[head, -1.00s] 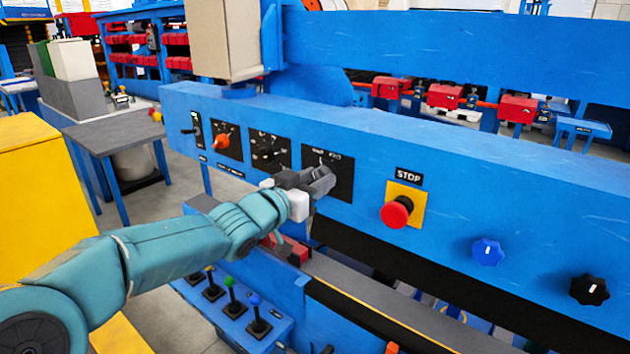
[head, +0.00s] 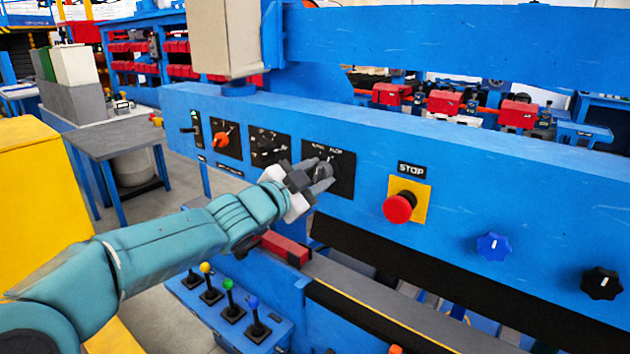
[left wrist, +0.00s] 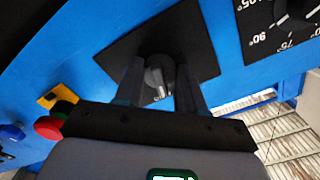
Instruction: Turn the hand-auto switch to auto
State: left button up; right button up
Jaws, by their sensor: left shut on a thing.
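The hand-auto switch is a dark grey knob (head: 325,170) on a black plate (head: 344,182), with white lettering above it, on the blue panel. My left gripper (head: 322,178) is at the plate, its fingers on either side of the knob and shut on it. In the left wrist view the knob (left wrist: 157,76) sits between the two dark fingers of the gripper (left wrist: 160,75). My right gripper is not in view.
A red STOP button (head: 398,208) on a yellow plate is right of the switch, then a blue knob (head: 493,246) and a black knob (head: 602,283). Left are a black dial (head: 268,148) and an orange knob (head: 222,139). Small levers (head: 229,298) stand below my left arm.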

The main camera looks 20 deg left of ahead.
pick_arm(q)
jog(key=shift+m, duration=0.9)
jog(key=o, duration=1)
jog(key=shift+o, duration=0.2)
jog(key=shift+s, duration=0.1)
jog(key=v, duration=1.6)
